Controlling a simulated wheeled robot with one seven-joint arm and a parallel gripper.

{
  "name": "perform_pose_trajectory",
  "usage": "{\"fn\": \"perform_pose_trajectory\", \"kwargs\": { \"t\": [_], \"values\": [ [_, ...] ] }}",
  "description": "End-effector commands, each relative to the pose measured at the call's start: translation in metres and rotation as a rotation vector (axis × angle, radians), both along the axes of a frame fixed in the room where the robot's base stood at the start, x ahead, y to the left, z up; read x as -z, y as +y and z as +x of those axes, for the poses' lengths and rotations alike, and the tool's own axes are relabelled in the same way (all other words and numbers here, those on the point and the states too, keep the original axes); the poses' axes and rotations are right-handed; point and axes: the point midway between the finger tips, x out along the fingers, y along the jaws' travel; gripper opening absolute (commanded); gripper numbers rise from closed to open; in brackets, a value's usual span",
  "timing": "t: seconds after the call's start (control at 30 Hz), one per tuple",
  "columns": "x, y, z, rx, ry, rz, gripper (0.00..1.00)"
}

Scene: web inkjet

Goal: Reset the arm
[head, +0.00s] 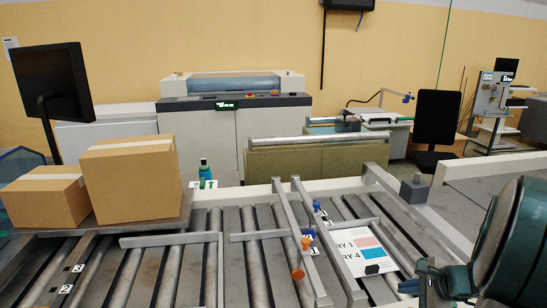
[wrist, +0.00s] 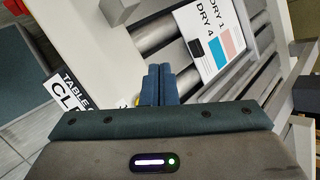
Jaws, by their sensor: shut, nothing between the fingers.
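My gripper shows in the wrist view (wrist: 158,86) with its two dark blue fingers together and nothing between them. In the head view my gripper (head: 424,282) is at the lower right, beside the roller table, with part of my green arm behind it. A printed sheet (head: 362,248) with blue and pink patches lies on the rollers just left of my gripper. The sheet also shows in the wrist view (wrist: 211,42), beyond the fingertips and to the right. My gripper is apart from the sheet.
Two cardboard boxes (head: 130,180) stand on the left of the roller table (head: 200,262). Metal rails (head: 305,235) and an orange knob (head: 297,274) rise from its middle. A dark block (head: 414,190) sits at the right frame. A large printer (head: 235,115) stands behind.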

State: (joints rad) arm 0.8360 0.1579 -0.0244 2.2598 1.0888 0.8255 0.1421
Motion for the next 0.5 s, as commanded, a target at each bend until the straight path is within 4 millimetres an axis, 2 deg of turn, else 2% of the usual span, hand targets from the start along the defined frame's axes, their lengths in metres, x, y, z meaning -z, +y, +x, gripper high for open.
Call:
{"fn": "perform_pose_trajectory", "kwargs": {
  "t": [0.03,0.2,0.33,0.5],
  "values": [
    [-0.010,0.028,0.001,-0.113,0.003,-0.051,0.00],
    [-0.030,0.113,-0.020,-0.532,0.030,-0.262,0.00],
    [-0.041,0.161,-0.048,-0.839,0.040,-0.438,0.00],
    [-0.052,0.199,-0.089,-1.206,0.037,-0.690,0.00]
  ]
}}
